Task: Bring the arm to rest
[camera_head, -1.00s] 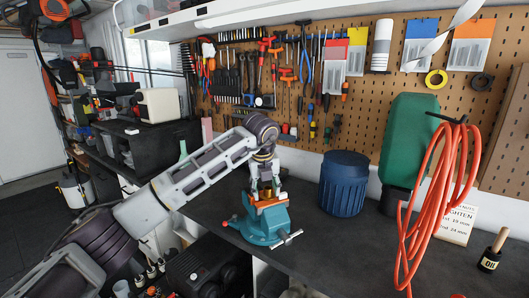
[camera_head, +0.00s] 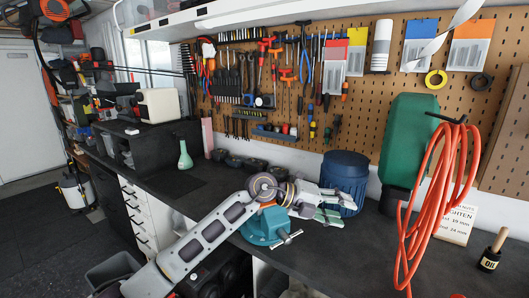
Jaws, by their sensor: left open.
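My left arm comes in from the bottom and reaches up over the bench. My left gripper (camera_head: 338,205) points to the right, with its fingers apart and nothing seen between them. It is in front of the lower part of the blue ribbed bin (camera_head: 345,175); I cannot tell whether they touch. The teal vise (camera_head: 266,228) stands on the bench edge just below my wrist, which hides part of its top. An orange piece (camera_head: 268,205) shows at the vise's top. My right gripper is not in view.
Orange cable (camera_head: 436,190) hangs at the right, before a green container (camera_head: 405,130). A green flask (camera_head: 185,156) and several dark round items (camera_head: 250,165) stand behind my arm. The dark bench (camera_head: 350,260) is clear right of the vise.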

